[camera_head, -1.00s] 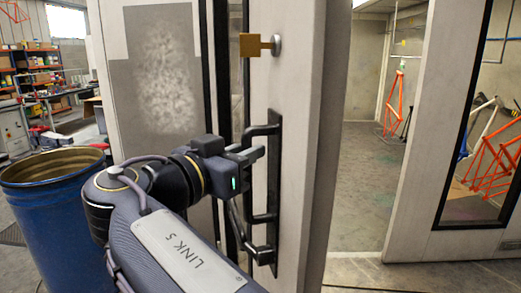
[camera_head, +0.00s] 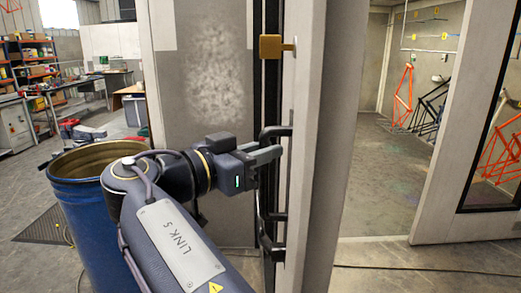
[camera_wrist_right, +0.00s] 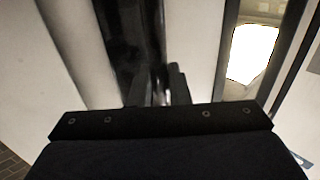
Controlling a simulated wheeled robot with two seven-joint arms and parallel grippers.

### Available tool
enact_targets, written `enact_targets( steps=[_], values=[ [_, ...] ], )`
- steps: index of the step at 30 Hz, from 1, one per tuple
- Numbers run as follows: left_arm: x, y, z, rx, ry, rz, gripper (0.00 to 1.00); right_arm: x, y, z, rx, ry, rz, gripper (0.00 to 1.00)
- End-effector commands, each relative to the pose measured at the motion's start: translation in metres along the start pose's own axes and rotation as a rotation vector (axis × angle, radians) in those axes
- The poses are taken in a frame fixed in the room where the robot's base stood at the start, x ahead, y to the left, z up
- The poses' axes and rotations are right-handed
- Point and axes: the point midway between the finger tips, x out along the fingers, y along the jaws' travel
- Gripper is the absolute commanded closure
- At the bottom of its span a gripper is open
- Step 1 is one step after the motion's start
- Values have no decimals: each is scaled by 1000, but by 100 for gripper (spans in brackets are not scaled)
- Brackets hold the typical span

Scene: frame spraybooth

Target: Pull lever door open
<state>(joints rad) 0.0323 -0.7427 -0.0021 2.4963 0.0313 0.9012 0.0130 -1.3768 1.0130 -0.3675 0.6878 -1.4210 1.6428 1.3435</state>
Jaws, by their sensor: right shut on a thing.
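The door (camera_head: 308,75) stands open, seen nearly edge-on in the head view. It carries a long black pull handle (camera_head: 272,250) on a dark plate and a brass-coloured lever (camera_head: 271,47) above it. My right gripper (camera_head: 268,156) is shut on the black handle at its upper part. The brass lever is above my gripper and apart from it. In the right wrist view my fingers (camera_wrist_right: 167,88) show small and dark in front of a dark vertical strip; the grip itself is largely hidden there. My left gripper is not in view.
A blue drum (camera_head: 82,222) stands at the left, behind my right arm. The booth (camera_head: 400,170) is visible through the opening, with orange and dark bike frames (camera_head: 403,95) inside. A cable (camera_head: 430,270) lies on the floor at the right. Shelves and benches stand far left.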

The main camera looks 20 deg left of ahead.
Motion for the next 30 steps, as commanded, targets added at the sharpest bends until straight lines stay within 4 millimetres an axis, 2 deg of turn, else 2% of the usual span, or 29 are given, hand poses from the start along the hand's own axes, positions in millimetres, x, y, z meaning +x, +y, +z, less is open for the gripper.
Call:
enact_targets(
  steps=[1, 15, 16, 19, 27, 30],
  values=[
    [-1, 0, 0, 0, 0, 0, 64, 3, 1, -6, 8, 9, 3, 100],
    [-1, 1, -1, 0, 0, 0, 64, 3, 0, -7, 10, 8, 3, 100],
    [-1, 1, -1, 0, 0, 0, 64, 3, 0, -7, 10, 8, 3, 80],
    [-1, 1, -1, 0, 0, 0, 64, 2, 0, -6, 8, 6, 2, 67],
    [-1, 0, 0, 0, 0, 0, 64, 1, -1, -3, 4, 3, 2, 66],
    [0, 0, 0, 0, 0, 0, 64, -6, -1, -2, 5, 3, 1, 66]
  ],
)
